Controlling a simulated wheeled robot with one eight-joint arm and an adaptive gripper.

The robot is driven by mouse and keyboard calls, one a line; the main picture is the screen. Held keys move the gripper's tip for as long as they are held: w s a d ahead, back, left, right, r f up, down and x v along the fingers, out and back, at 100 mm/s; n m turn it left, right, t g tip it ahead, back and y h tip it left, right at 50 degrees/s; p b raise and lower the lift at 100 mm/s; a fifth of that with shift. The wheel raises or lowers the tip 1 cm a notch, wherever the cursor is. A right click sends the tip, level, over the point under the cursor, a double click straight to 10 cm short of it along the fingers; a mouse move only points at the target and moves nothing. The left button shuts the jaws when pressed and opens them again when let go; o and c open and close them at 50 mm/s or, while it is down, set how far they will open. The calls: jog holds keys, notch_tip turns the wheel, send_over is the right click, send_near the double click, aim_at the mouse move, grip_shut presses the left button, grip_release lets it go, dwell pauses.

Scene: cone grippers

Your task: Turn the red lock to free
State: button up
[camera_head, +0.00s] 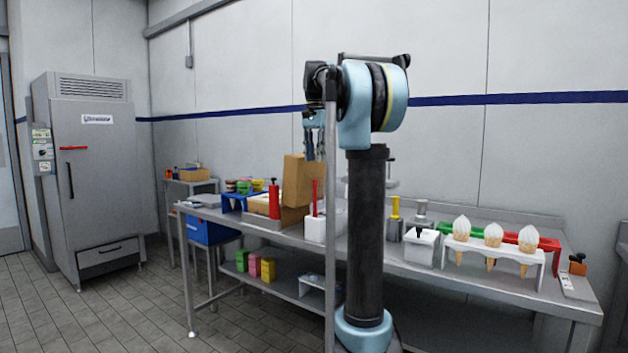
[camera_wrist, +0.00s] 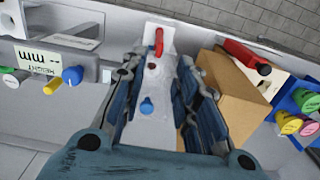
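A red lever (camera_wrist: 158,42) stands on a white panel (camera_wrist: 150,128) below my gripper (camera_wrist: 157,80) in the wrist view. The panel also has a dark red spot and a blue knob (camera_wrist: 147,106). In the head view an upright red lever (camera_head: 315,197) rises from a white box (camera_head: 316,229) on the bench. A red bar (camera_head: 73,148) lies level on the grey cabinet door. I cannot tell which red part is the lock. My gripper, in the head view (camera_head: 314,150), hangs above the bench, its fingers apart and nothing held between them.
A brown cardboard box (camera_head: 305,180) stands close beside the white box. A red black-topped handle (camera_head: 274,200) is left of it. A white rack with cones (camera_head: 493,247) stands at the bench's right. The floor (camera_head: 110,310) before the cabinet is clear.

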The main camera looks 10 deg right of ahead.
notch_tip(320, 180, down, 8)
jog(key=shift+f, duration=0.1)
dwell(0.4)
grip_shut()
